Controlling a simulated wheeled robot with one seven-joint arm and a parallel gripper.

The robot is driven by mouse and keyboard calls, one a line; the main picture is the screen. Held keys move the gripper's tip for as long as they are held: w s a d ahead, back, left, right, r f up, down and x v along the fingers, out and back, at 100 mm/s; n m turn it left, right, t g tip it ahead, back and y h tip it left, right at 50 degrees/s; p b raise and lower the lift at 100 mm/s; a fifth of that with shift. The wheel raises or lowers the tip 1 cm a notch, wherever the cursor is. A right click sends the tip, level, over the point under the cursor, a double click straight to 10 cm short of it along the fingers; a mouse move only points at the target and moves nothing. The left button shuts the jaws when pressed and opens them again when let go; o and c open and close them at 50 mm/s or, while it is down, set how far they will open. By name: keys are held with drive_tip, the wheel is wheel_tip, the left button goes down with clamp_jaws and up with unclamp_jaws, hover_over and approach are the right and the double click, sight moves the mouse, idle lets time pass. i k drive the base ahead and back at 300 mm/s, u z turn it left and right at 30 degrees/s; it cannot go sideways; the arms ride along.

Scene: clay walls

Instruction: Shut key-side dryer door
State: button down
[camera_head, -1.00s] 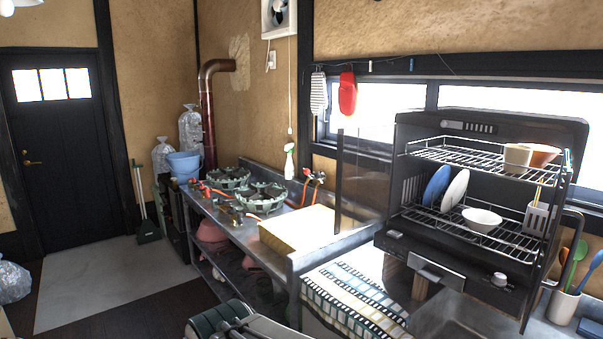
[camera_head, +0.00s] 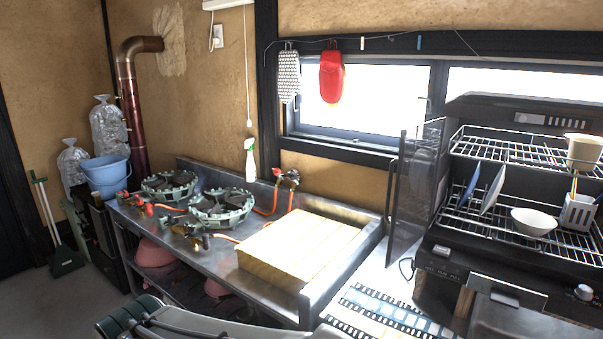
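The black dish dryer (camera_head: 500,275) stands at the right with its front open and its wire racks showing. A tinted, see-through door (camera_head: 408,190) stands swung out at the dryer's left side, above the side with a row of small keys (camera_head: 440,268). A dark upright edge strip (camera_head: 391,200) runs along the door. The dryer's right side is cut off by the picture edge. Part of my arm shows along the bottom, left of the dryer; my gripper's fingers are not visible.
A bowl (camera_head: 533,222), a cup (camera_head: 583,152) and plates (camera_head: 492,188) stand on the racks. Left of the door are a yellowish board (camera_head: 300,248), gas burners (camera_head: 220,207) and a spray bottle (camera_head: 249,160). A patterned cloth (camera_head: 385,312) lies below the door.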

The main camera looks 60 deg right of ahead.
sight(417, 162)
drive_tip(key=i, duration=0.95)
drive_tip(key=z, duration=3.55)
drive_tip(key=k, duration=0.65)
drive_tip(key=u, duration=0.55)
drive_tip(key=i, duration=1.05)
drive_tip(key=z, duration=0.6)
